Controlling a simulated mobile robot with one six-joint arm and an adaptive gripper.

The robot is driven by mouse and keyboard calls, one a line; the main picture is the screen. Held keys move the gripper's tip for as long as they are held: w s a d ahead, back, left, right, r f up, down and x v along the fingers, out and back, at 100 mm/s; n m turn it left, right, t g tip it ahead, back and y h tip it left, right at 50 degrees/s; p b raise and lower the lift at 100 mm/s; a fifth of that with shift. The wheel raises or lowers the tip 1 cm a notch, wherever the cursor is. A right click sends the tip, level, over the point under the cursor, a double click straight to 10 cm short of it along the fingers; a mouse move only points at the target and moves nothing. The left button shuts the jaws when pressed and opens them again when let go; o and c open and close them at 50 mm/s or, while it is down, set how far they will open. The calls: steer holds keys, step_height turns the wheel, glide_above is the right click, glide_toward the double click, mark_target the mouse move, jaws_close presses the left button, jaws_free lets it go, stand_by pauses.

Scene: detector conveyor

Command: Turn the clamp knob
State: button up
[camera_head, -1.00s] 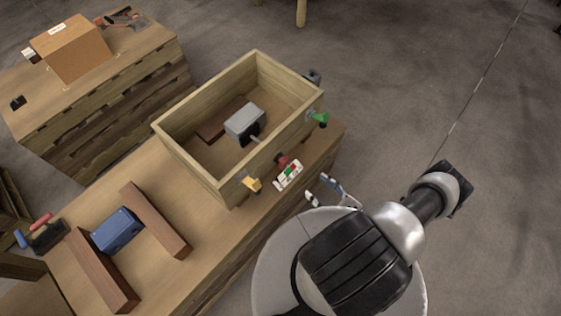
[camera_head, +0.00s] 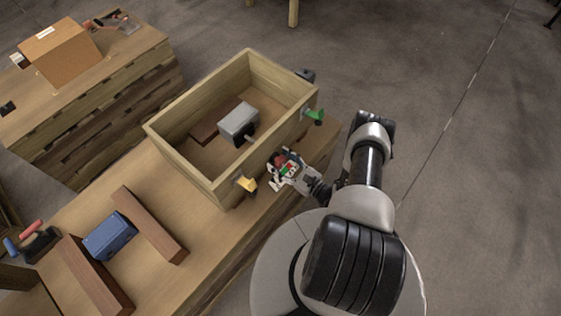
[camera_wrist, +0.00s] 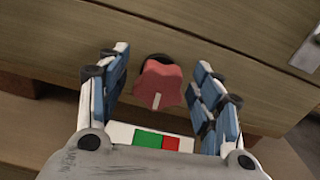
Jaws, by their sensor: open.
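The clamp knob is a red lobed knob (camera_wrist: 159,85) with a white mark, on the front wall of the wooden box (camera_head: 181,167). In the head view the red knob (camera_head: 279,159) is partly hidden by my gripper (camera_head: 284,172). In the wrist view my gripper (camera_wrist: 159,90) is open. Its blue and white fingers stand on either side of the knob, with a visible gap on each side. The white mark on the knob points down in the wrist view.
A yellow knob (camera_head: 246,182) and a green knob (camera_head: 315,115) flank the red one on the box. A white panel with green and red patches (camera_wrist: 150,139) lies just below the knob. A grey block (camera_head: 239,121) sits inside the box. A blue block (camera_head: 109,236) lies between two brown bars.

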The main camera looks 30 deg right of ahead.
steer(key=shift+w, duration=0.15)
steer(key=shift+c, duration=0.2)
steer(key=c, duration=1)
steer(key=shift+c, duration=0.2)
steer(key=shift+m, duration=0.3)
steer(key=m+b, duration=0.2)
steer(key=shift+f+m, duration=0.1)
steer(key=shift+m, duration=0.3)
steer(key=m, duration=0.4)
steer(key=shift+d+m+b, duration=0.15)
steer(key=shift+m+b, duration=0.15)
steer(key=shift+b, duration=0.05)
steer(key=m, duration=0.4)
steer(key=shift+w+f+m, duration=0.1)
steer(key=shift+m, duration=2.3)
